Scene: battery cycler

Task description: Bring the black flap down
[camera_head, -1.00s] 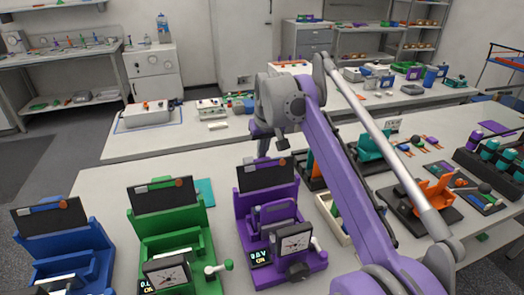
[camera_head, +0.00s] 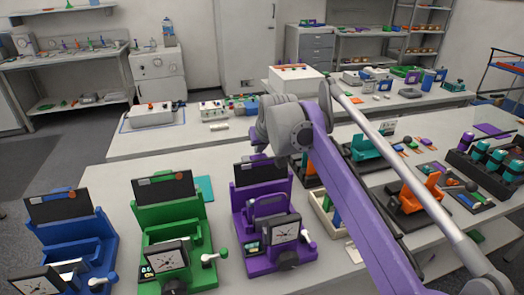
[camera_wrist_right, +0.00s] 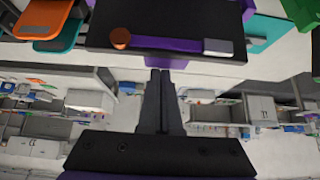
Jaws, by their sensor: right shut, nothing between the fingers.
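Three cyclers stand in a row on the near table, each with a raised black flap: the blue one (camera_head: 82,240), the green one (camera_head: 183,235) and the purple one (camera_head: 250,232). The purple cycler's black flap (camera_head: 262,174) stands up and leans back slightly. My right gripper (camera_head: 259,157) is at this flap's upper edge, on its far side, with fingers partly hidden by my wrist. In the right wrist view, the shut, empty fingers (camera_wrist_right: 158,74) point at the edge of a dark flap (camera_wrist_right: 165,18) with an orange dot and purple bar. Contact cannot be told. My left gripper is out of view.
The green cycler's flap (camera_head: 162,189) and the blue cycler's flap (camera_head: 60,206) stand up to the left. Right of the purple cycler are a tray (camera_head: 328,216) and an orange fixture (camera_head: 420,192). A second table with instruments stands behind.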

